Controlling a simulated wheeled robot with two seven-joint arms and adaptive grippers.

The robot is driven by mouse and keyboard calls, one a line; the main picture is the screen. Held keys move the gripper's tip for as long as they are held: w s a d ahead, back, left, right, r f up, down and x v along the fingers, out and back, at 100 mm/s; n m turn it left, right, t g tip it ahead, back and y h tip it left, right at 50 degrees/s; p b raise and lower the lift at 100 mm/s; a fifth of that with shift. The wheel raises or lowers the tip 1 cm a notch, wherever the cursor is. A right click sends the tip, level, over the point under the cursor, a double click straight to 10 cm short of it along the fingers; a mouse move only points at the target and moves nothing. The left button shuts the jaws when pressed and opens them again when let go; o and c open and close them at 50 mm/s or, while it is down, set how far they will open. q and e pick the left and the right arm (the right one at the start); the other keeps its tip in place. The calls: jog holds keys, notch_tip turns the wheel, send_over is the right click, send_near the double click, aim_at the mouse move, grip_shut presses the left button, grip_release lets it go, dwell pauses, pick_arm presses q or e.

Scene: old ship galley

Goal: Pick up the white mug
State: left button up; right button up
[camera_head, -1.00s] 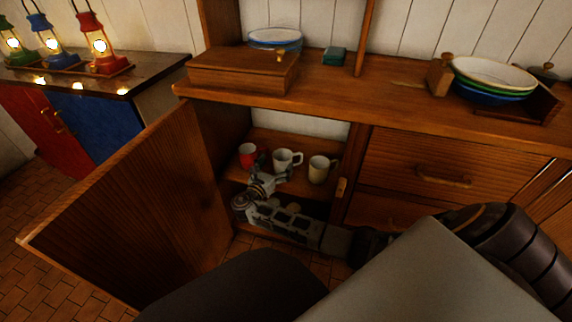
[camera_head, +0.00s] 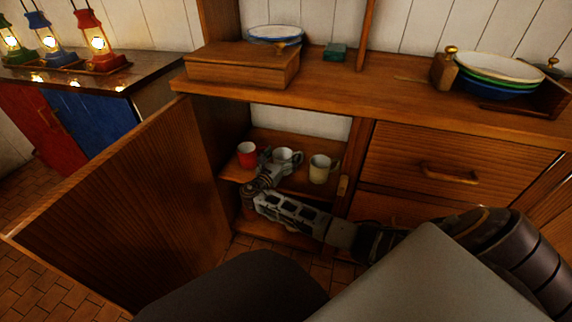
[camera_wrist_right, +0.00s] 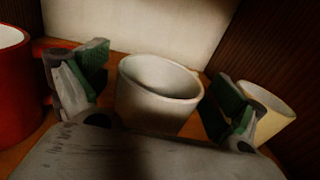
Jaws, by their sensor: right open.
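The white mug (camera_head: 284,156) stands upright on the cupboard shelf, between a red mug (camera_head: 247,154) and a cream mug (camera_head: 319,169). In the right wrist view the white mug (camera_wrist_right: 157,92) sits between the two green-padded fingers of my right gripper (camera_wrist_right: 158,95). The gripper is open, and I see a gap beside the mug on the left. In the head view my right gripper (camera_head: 274,163) reaches into the cupboard and partly hides the white mug's lower front. My left gripper does not show.
The red mug (camera_wrist_right: 16,85) is close outside one finger and the cream mug (camera_wrist_right: 265,110) close outside the other. The open cupboard door (camera_head: 125,205) stands at left. A wooden counter (camera_head: 380,90) overhangs the shelf, with drawers (camera_head: 450,170) to the right.

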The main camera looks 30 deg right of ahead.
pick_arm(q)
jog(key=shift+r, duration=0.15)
pick_arm(e)
jog(key=shift+c, duration=1.1)
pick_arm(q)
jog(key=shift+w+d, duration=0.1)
pick_arm(e)
jog(key=c, duration=1)
jog(key=shift+r, duration=0.2)
jog(key=shift+r+p, duration=0.55)
jog(key=shift+r, duration=0.2)
pick_arm(q)
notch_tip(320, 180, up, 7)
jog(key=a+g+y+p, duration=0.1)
jog(key=p, duration=0.3)
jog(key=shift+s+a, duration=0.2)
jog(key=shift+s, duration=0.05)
pick_arm(e)
notch_tip(320, 180, up, 8)
jog(key=shift+r, duration=0.1)
